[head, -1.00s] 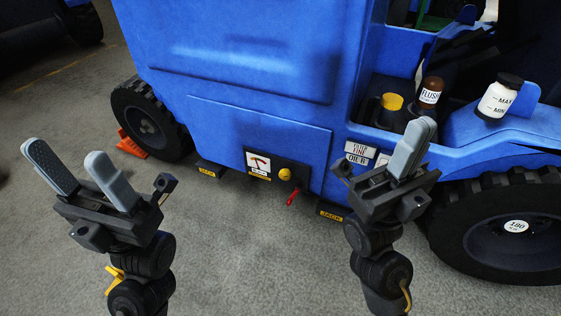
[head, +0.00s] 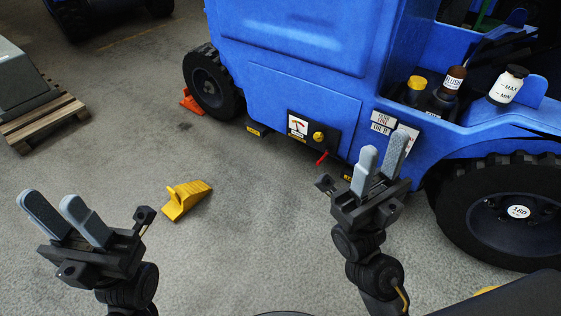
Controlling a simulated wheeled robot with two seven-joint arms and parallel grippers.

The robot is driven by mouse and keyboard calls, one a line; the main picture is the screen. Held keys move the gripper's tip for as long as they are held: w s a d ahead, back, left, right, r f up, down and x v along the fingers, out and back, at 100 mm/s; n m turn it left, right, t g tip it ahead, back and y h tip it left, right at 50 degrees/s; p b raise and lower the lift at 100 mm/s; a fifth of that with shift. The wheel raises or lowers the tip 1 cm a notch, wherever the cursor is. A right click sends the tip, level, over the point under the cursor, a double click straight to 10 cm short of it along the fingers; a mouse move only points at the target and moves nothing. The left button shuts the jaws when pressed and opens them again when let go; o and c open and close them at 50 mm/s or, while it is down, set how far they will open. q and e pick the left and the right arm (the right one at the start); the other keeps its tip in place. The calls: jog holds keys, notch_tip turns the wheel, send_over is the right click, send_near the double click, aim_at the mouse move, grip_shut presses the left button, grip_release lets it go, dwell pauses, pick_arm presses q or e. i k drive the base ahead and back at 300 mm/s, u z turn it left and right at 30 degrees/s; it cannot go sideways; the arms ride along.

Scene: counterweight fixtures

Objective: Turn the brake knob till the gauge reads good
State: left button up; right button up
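A small panel on the blue vehicle's lower side carries a white-faced gauge (head: 298,125) and a round yellow knob (head: 319,137) to its right. The gauge's red pointer is too small to read surely. A red lever (head: 322,157) sticks out below the knob. My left gripper (head: 51,202) is open and empty at the lower left, well away from the panel in the picture. My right gripper (head: 383,150) is open and empty, to the right of the knob in the picture and not touching it.
The blue vehicle (head: 285,85) fills the upper right, with a large wheel (head: 500,212) at right. A yellow wedge (head: 187,200) lies on the floor between my arms. A wooden pallet (head: 45,122) with a grey block stands at far left.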

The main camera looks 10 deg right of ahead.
aim_at(318, 136)
jog(key=u, duration=0.2)
jog(key=k, duration=0.5)
jog(key=u, duration=0.85)
jog(key=i, duration=1.55)
jog(key=z, duration=1.05)
jog(key=i, duration=0.35)
jog(key=z, duration=0.35)
